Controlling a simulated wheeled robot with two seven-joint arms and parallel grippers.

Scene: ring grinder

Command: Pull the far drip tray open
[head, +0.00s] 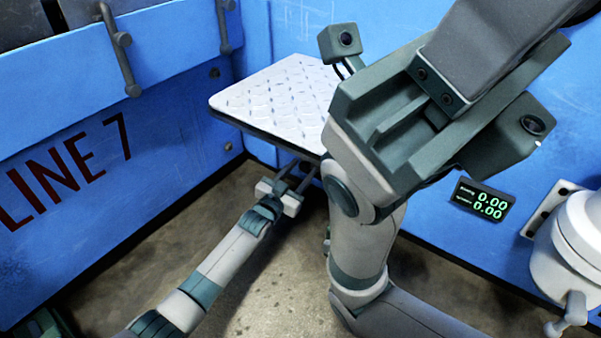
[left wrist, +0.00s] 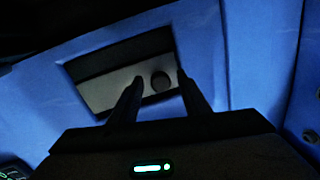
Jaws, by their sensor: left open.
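In the left wrist view, a drip tray front (left wrist: 103,92) is set in the blue wall, with a pale face, a dark band above it and a round dark knob (left wrist: 160,81). My left gripper (left wrist: 160,77) is open, its two dark fingers appearing on either side of the knob; I cannot tell whether they touch it. In the head view, my left gripper (head: 303,168) reaches in just below the front edge of the diamond-plate shelf, which hides the tray there. My right gripper cannot be made out.
The diamond-plate shelf (head: 272,96) juts out above my left gripper. A blue LINE 7 panel (head: 110,170) with grey handles stands at left. A small display (head: 484,200) and a white cylindrical fitting (head: 572,240) are at right. My own arm links block the middle.

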